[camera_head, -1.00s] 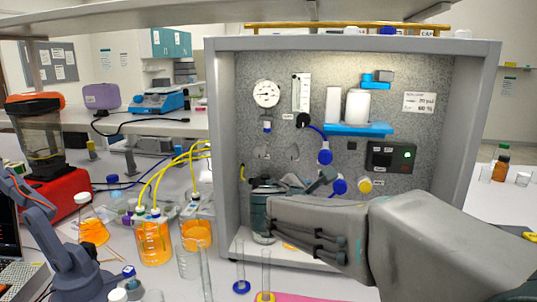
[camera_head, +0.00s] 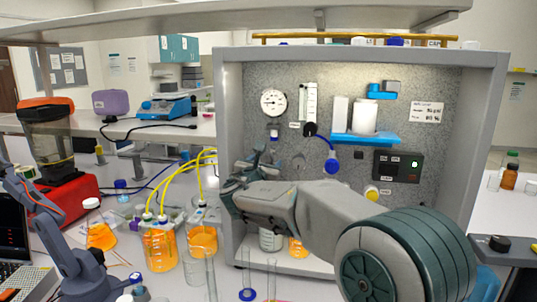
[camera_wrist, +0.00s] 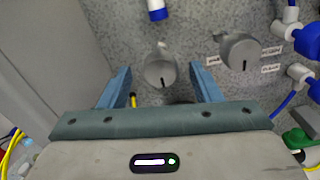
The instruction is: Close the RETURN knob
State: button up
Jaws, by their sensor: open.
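Two grey knobs sit on the speckled panel. In the wrist view the left knob (camera_wrist: 160,68) lies between my fingertips, its pointer aimed down. The right knob (camera_wrist: 240,52) is just outside the right finger, with small labels on both sides of it. The label text is too small to read, so I cannot tell which knob is RETURN. My gripper (camera_wrist: 159,82) is open and empty, facing the panel. I cannot tell whether the fingers touch the left knob. In the head view my gripper (camera_head: 260,155) hides the left knob; the right knob (camera_head: 298,160) shows beside it.
A pressure gauge (camera_head: 273,102) and a flow tube (camera_head: 310,102) are above the knobs. Blue tubing and blue fittings (camera_head: 332,164) stand to the right. The rig's side wall (camera_wrist: 50,55) is close on the left. Bottles of orange liquid (camera_head: 160,250) stand outside it.

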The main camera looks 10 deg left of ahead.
aim_at(266, 161)
jog(key=shift+w+d+p, duration=0.1)
jog(key=shift+w+p, duration=0.4)
jog(key=shift+w, duration=1.85)
jog(key=c, duration=1)
